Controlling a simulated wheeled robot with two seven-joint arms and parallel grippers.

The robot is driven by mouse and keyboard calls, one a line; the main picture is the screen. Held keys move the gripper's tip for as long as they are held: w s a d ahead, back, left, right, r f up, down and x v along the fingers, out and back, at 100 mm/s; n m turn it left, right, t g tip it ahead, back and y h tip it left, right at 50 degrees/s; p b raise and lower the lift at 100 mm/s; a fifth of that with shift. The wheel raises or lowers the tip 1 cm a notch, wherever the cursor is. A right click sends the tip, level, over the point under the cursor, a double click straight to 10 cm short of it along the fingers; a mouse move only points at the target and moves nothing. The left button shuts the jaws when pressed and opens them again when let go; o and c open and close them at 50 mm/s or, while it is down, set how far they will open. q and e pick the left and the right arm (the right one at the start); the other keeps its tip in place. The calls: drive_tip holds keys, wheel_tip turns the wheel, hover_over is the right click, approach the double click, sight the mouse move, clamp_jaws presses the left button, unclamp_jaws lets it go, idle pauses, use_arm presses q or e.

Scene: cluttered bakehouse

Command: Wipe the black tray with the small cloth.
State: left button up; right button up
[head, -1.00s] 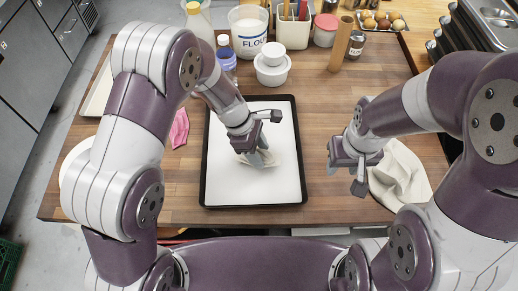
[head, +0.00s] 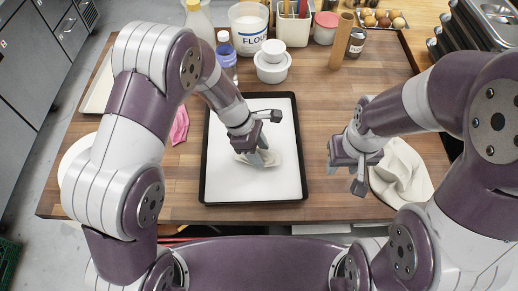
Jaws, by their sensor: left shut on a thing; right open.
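The black tray (head: 297,104) lies flat on the wooden table, with a pale inner surface and a black rim. My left gripper (head: 262,155) is over the middle of the tray, shut on a small beige cloth (head: 268,162). The cloth is bunched under the fingers and seems to rest on the tray; the gripper hides part of it. My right gripper (head: 358,180) is open and empty, right of the tray and beside a larger cream cloth (head: 400,174).
The table between tray and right gripper is clear.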

use_arm(q)
drive_tip(key=shift+f+b, duration=0.4)
drive_tip(key=shift+f, duration=0.2)
